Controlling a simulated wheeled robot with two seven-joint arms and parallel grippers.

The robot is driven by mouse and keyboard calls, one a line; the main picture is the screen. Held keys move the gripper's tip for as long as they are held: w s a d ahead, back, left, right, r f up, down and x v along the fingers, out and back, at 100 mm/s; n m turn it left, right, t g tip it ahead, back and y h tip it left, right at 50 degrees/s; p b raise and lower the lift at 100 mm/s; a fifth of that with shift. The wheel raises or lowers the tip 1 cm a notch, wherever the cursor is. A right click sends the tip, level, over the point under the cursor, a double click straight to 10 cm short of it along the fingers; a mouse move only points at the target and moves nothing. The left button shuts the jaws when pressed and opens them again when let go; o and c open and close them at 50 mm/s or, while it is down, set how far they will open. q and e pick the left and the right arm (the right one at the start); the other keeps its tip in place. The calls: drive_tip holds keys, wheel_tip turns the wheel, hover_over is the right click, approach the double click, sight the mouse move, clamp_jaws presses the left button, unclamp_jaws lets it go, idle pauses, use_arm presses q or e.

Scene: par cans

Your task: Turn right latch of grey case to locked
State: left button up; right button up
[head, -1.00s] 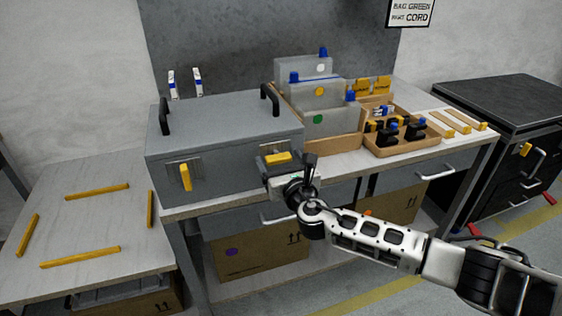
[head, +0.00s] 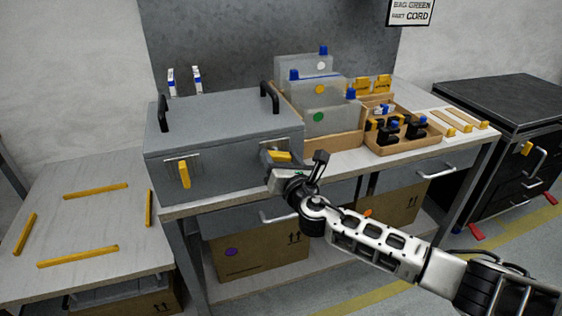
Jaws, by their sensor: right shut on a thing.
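The grey case (head: 225,134) stands shut on the workbench, with two black handles on its lid. Its left latch (head: 184,174) is yellow and stands upright on a metal plate. Its right latch (head: 281,156) is yellow and lies nearly level, tilted a little. My right gripper (head: 272,168) is at the case's front right and shut on the right latch; its fingers partly hide the latch and plate. My left gripper is not in view.
A wooden tray (head: 403,149) with black and blue parts stands right of the case. Clear bags (head: 333,118) stand between them. A black cabinet (head: 510,105) is at the right. Yellow strips mark the left table (head: 85,222).

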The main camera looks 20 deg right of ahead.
drive_tip(key=m+b, duration=0.1)
drive_tip(key=m, duration=0.3)
drive_tip(key=shift+f, duration=0.2)
drive_tip(key=m+b, duration=0.1)
drive_tip(key=m, duration=0.2)
drive_tip(key=shift+d+m, duration=0.1)
drive_tip(key=shift+m, duration=0.2)
drive_tip(key=m, duration=0.3)
drive_tip(key=shift+b, duration=0.4)
drive_tip(key=shift+m, duration=1.9)
drive_tip(key=shift+f, duration=0.1)
drive_tip(key=o, duration=1)
